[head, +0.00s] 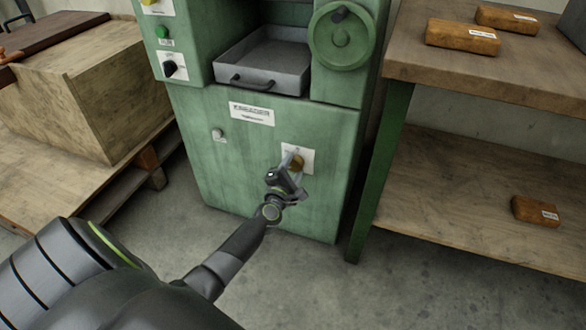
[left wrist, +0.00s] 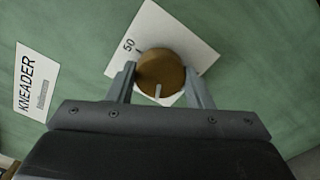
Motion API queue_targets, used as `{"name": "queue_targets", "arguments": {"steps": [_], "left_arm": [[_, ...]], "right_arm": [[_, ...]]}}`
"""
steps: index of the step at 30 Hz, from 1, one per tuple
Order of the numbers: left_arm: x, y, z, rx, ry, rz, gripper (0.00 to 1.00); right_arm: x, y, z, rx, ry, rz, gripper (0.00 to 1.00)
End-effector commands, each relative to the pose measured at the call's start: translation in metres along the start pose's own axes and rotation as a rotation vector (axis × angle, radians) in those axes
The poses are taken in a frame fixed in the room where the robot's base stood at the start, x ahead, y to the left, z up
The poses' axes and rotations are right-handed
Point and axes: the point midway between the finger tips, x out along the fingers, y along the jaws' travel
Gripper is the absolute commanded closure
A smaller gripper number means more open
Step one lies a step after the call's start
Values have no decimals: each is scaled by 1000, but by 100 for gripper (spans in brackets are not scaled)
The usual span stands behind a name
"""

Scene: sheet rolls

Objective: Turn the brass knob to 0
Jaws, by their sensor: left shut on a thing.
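The brass knob (head: 297,162) sits on a white dial plate (head: 307,155) on the front of the green machine. In the left wrist view the knob (left wrist: 160,72) is round, with a pale pointer line toward the lower edge of the picture. The number 50 shows on the plate (left wrist: 185,40) at the upper left of the knob; the 0 mark is not visible. My left gripper (head: 292,170) is at the knob, and in the left wrist view its fingers (left wrist: 161,82) stand on either side of it, shut on it. My right gripper is not in view.
The green machine (head: 240,165) has a grey tray (head: 268,60), a green handwheel (head: 341,38) and a black switch (head: 170,68). A KNEADER label (left wrist: 36,82) is beside the dial. A wooden shelf table (head: 440,75) with brown blocks stands right, a wooden crate (head: 75,100) left.

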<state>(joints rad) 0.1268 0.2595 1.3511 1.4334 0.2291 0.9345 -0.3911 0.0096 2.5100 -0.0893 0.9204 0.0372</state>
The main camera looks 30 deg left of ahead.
Motion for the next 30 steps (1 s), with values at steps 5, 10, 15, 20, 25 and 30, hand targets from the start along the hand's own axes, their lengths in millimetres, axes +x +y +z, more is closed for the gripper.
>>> {"name": "queue_targets", "arguments": {"steps": [5, 10, 15, 20, 25, 30], "left_arm": [[-1, -1, -1, -53, 2, -3, 76], [-1, -1, -1, -75, 2, -3, 76], [-1, -1, -1, -80, 2, -3, 76], [-1, -1, -1, -80, 2, -3, 76], [-1, -1, -1, -80, 2, -3, 39], [0, -1, -1, -79, 1, -2, 32]], "right_arm": [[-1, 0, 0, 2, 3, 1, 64], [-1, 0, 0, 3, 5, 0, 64], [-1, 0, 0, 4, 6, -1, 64], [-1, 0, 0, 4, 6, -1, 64], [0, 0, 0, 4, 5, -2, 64], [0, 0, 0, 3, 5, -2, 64]]}}
